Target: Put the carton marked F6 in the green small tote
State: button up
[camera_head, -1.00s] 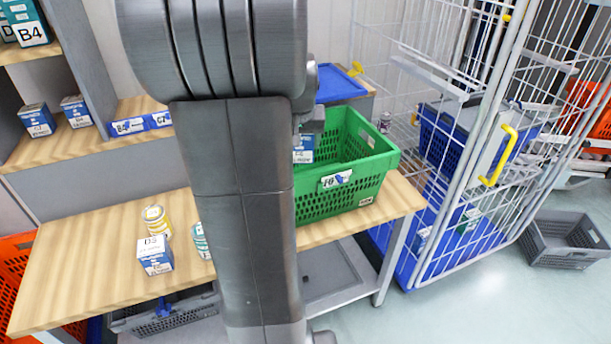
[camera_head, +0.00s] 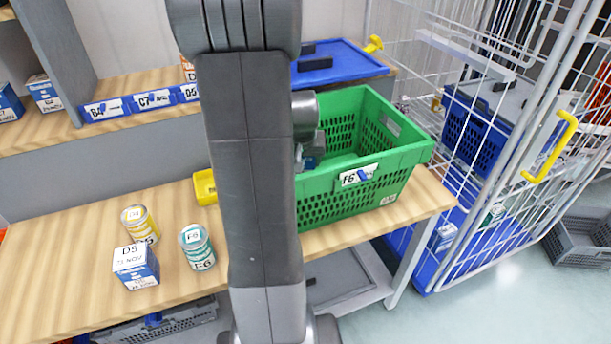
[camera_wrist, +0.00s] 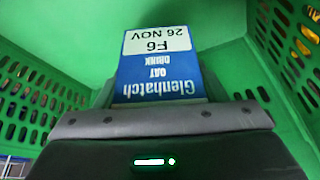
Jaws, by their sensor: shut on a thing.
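The green tote (camera_head: 395,205) stands on the wooden bench, right of my arm, with an F6 label on its front. In the wrist view its green walls (camera_wrist: 50,62) surround my gripper. The carton marked F6 (camera_wrist: 158,62) is blue and white, reads "Glenhatch oat drink" and appears upside down in that view. My gripper (camera_wrist: 160,115) is shut on it, inside the tote. In the head view my gripper (camera_head: 308,150) is partly hidden behind my arm, at the tote's left side. I cannot tell whether the carton touches the tote floor.
On the bench stand a D5 carton (camera_head: 136,266), a yellow tin (camera_head: 140,224), a teal E6 tin (camera_head: 197,248) and a yellow bin (camera_head: 205,187). A blue lid (camera_head: 340,65) lies behind the tote. A white wire cage (camera_head: 500,150) stands at the right.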

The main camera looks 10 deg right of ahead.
jog(key=shift+f, duration=2.15)
jog(key=shift+b, duration=0.3)
jog(key=shift+f, duration=0.25)
jog(key=o, duration=1.2)
jog(key=shift+c, duration=0.2)
jog(key=shift+r, duration=0.1)
jog(key=shift+r, duration=0.4)
jog(key=p+v, duration=0.1)
jog(key=v, duration=1)
jog(key=shift+s+r+p, duration=0.2)
jog(key=shift+p, duration=0.1)
jog(key=shift+a, duration=0.15)
